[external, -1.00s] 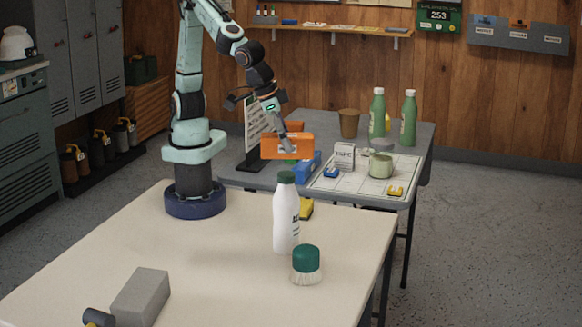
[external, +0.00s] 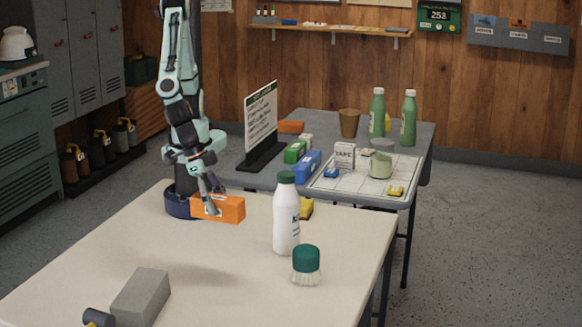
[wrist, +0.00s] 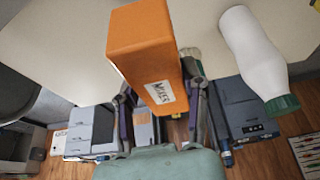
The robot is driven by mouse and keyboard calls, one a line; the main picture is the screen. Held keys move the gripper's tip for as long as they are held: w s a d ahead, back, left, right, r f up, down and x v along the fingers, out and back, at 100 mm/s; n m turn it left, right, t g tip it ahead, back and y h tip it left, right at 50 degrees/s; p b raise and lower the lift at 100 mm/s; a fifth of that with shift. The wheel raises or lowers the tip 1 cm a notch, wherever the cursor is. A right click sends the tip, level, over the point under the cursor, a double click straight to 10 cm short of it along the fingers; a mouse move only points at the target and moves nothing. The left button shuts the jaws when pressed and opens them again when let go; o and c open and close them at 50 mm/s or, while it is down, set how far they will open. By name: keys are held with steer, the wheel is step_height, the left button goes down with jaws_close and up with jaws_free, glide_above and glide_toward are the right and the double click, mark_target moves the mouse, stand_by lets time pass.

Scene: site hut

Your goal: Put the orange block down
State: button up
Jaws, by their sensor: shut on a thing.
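The orange block (external: 228,209) is a long box with a white label, held in my gripper (external: 212,204) above the cream table (external: 150,235), near my base. It also shows in the wrist view (wrist: 143,45), where my gripper's fingers (wrist: 160,100) press on both its sides. The external view does not clearly show how high it hangs over the table.
A white bottle with a green cap (external: 286,215) and a green-topped brush (external: 306,265) stand to the right. A grey block (external: 141,297) lies at the front left. The table's middle is clear. A grey table (external: 330,124) behind carries a sign (external: 261,118), boxes and bottles.

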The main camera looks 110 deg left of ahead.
mark_target(227, 273)
step_height(227, 273, down, 13)
steer(key=shift+f, duration=0.1)
stand_by(0.3)
steer(key=o, duration=1.2)
steer(key=shift+f, duration=0.15)
